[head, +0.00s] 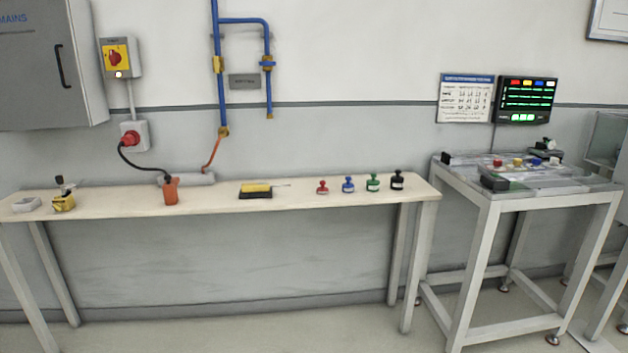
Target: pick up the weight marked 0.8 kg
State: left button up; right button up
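Several knobbed weights stand upright in a row near the right end of the long pale bench (330,197). From left to right they are a red weight (322,187), a blue weight (348,185), a green weight (373,183) and a black weight (397,180). The red one looks smallest and the black one tallest. Each seems to carry a label, but the markings are too small to read, so I cannot tell which is 0.8 kg. Neither of my grippers is in view.
A yellow and black pad (256,190), an orange tool (171,191) with a black cable and a yellow device (64,203) sit further left on the bench. A grey-framed table (492,200) with equipment stands to the right. Floor in front is clear.

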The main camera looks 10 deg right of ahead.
aim_at(372, 186)
jog(key=u, duration=0.8)
jog(key=i, duration=2.4)
jog(key=z, duration=1.15)
